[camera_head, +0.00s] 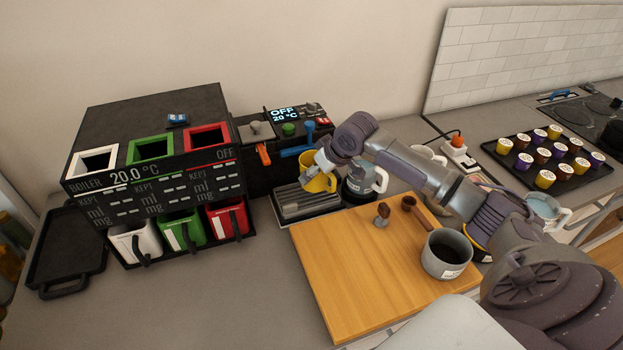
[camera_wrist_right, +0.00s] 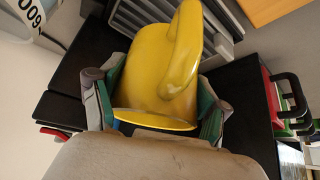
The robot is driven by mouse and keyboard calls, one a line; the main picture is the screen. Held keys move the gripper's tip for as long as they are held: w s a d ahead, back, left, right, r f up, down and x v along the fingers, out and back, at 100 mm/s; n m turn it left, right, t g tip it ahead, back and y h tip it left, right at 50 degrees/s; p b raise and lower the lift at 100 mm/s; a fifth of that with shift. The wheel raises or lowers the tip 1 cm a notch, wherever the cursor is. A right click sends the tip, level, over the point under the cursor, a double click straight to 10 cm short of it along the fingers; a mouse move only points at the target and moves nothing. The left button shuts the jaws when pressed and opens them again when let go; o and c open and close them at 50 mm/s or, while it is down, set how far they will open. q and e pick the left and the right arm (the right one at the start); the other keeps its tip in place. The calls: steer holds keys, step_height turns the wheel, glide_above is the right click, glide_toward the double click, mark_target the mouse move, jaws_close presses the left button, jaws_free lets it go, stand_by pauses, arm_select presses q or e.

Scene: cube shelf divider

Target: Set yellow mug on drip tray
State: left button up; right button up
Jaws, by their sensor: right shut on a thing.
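The yellow mug (camera_head: 316,181) is just above or on the back right part of the grey ribbed drip tray (camera_head: 294,208); I cannot tell whether its base touches. My right gripper (camera_head: 322,163) comes down on the mug from above. In the right wrist view the gripper (camera_wrist_right: 155,115) is shut on the yellow mug (camera_wrist_right: 160,65), with a green-padded finger on each side and the handle toward the upper right. Part of the drip tray (camera_wrist_right: 128,22) shows beyond the mug. My left gripper is not in view.
The black coffee machine (camera_head: 252,165) stands behind the tray. A grey-white mug (camera_head: 362,182) stands close right of the tray. A wooden board (camera_head: 350,262) with a dark grey cup (camera_head: 447,254) lies in front. The boiler unit (camera_head: 150,150) is to the left.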

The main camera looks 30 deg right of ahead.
mark_target(331, 176)
steer(key=shift+w+a+f, duration=0.3)
steer(key=shift+w+a, duration=0.1)
steer(key=shift+w, duration=0.15)
step_height(331, 176, down, 3)
steer(key=shift+f+p, duration=0.15)
steer(key=shift+p, duration=0.65)
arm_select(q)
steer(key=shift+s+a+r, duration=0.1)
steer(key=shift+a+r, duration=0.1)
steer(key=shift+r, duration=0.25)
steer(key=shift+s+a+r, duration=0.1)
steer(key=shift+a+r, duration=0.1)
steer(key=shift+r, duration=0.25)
arm_select(e)
steer(key=shift+f, duration=0.4)
steer(key=shift+f, duration=0.1)
steer(key=o, duration=1.8)
steer(key=shift+c, duration=0.2)
arm_select(q)
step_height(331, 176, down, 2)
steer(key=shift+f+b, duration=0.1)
steer(key=shift+b, duration=1)
arm_select(e)
steer(key=v, duration=1.2)
